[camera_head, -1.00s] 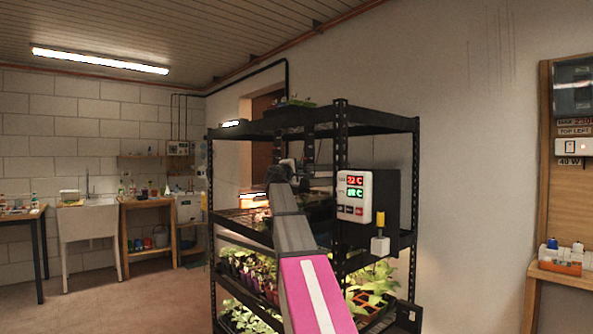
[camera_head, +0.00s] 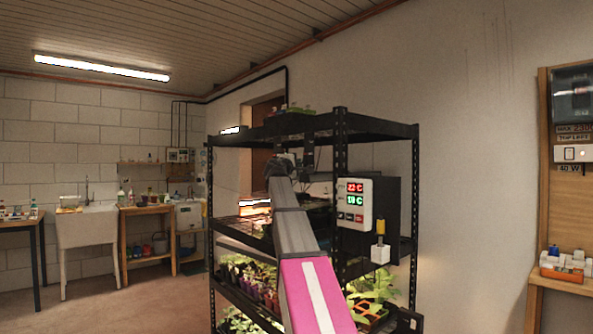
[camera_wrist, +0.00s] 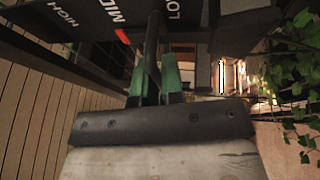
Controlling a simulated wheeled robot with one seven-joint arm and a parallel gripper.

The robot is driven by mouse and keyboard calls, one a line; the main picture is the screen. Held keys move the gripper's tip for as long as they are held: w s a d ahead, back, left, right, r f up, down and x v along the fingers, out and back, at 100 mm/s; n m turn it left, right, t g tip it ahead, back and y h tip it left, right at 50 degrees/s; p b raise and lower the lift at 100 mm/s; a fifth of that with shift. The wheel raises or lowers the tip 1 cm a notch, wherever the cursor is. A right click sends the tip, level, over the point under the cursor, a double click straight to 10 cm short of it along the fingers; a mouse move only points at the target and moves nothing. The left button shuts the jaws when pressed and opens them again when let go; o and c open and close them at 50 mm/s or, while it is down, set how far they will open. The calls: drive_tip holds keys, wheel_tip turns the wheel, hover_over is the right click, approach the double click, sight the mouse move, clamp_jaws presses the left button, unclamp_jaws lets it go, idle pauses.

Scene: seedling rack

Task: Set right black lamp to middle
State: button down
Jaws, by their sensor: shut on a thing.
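In the wrist view my gripper (camera_wrist: 153,88) has green fingertips, shut on a black upright lever (camera_wrist: 153,55). A black label plate (camera_wrist: 88,24) above it reads HIGH, MID and LOW. A red pointer (camera_wrist: 122,36) sits just below the word MID. In the head view my gripper (camera_head: 283,164) is small and dark, under the rack's top shelf, near two dark vertical pieces hanging there. The lever cannot be made out in that view, and I cannot tell the lamp body apart from the shelf.
The black rack (camera_head: 341,200) holds plants on its lower shelves. A control box (camera_head: 354,203) with red and green readouts hangs on its right side. Leaves (camera_wrist: 302,85) stand close at the right in the wrist view. Open floor lies left of the rack.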

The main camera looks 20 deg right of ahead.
drive_tip(key=c, duration=1.3)
unclamp_jaws()
drive_tip(key=shift+o, duration=0.2)
drive_tip(key=shift+s+a+f, duration=0.1)
drive_tip(key=v, duration=1)
drive_tip(key=shift+s+a, duration=0.15)
drive_tip(key=shift+a, duration=0.1)
drive_tip(key=shift+f, duration=0.1)
drive_tip(key=s+a+f+m+g+y, duration=0.2)
drive_tip(key=f+g+y, duration=0.15)
drive_tip(key=f, duration=1.85)
drive_tip(key=s+a+f+m+g+y, duration=0.1)
drive_tip(key=a+f+m+g+y, duration=0.2)
drive_tip(key=f, duration=1.8)
drive_tip(key=s+a+f+m+g+y, duration=0.1)
drive_tip(key=s+a+f+g+y, duration=0.1)
drive_tip(key=s+f, duration=0.5)
drive_tip(key=s+a+f+m+g+y, duration=0.1)
drive_tip(key=s+a+f+g+y, duration=0.1)
drive_tip(key=s+f, duration=0.6)
drive_tip(key=s+a+f+m+g+y, duration=0.2)
drive_tip(key=s+a+f, duration=0.4)
drive_tip(key=f, duration=1)
drive_tip(key=shift+s+g+y, duration=0.55)
drive_tip(key=shift+s+y, duration=0.4)
drive_tip(key=shift+s, duration=0.25)
